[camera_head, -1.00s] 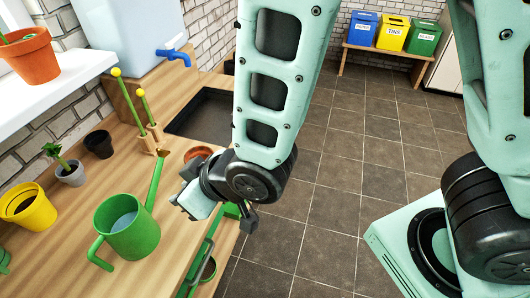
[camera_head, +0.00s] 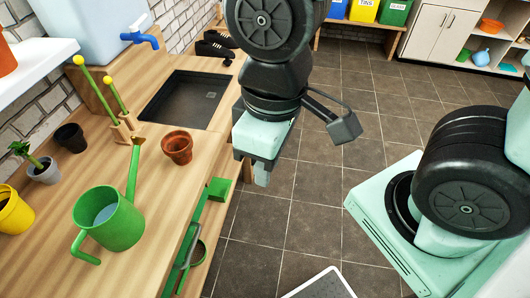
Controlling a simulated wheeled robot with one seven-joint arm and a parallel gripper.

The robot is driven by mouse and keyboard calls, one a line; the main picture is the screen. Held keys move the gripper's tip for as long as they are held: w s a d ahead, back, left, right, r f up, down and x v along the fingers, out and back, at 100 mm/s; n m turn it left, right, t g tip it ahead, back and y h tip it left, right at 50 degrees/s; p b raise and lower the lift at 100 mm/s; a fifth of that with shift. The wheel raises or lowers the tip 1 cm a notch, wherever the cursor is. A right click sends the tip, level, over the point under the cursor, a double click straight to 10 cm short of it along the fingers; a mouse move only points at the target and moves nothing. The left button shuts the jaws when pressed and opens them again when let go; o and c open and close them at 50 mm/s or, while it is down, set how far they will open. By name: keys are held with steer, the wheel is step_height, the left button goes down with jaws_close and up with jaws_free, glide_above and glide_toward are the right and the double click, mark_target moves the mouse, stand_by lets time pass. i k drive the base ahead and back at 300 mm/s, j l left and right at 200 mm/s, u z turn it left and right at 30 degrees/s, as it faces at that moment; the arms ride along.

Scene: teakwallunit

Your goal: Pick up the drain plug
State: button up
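A small dark round object (camera_head: 228,62), which may be the drain plug, lies on the wooden counter (camera_head: 150,182) just beyond the sink. It is too small to make out clearly. The black sink basin (camera_head: 185,101) is set into the counter, with a pale drain mark on its floor and nothing else visible in it. My gripper (camera_head: 262,174) hangs pointing down to the right of the sink, near the counter's right edge and well to the near side of the dark object. Its fingers are seen end-on and partly hidden, so their opening does not show.
A blue tap (camera_head: 140,38) juts out above the sink's left side. A terracotta pot (camera_head: 177,147), a green watering can (camera_head: 115,225) and green-handled tools in a wooden holder (camera_head: 126,129) stand on the near counter.

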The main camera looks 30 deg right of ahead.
mark_target(227, 62)
steer(key=i+l+u, duration=0.25)
steer(key=i+l, duration=0.25)
steer(key=i+l+u, duration=0.15)
steer(key=l, duration=0.25)
steer(key=i+l+u, duration=0.15)
steer(key=i+l, duration=0.15)
steer(key=i+l+u, duration=0.1)
steer(key=l, duration=0.35)
steer(key=i+l+u, duration=0.15)
steer(key=l, duration=0.25)
steer(key=i+l+u, duration=0.1)
steer(key=i+l, duration=0.15)
steer(key=l, duration=0.15)
steer(key=i+l+u, duration=0.15)
steer(key=l, duration=0.3)
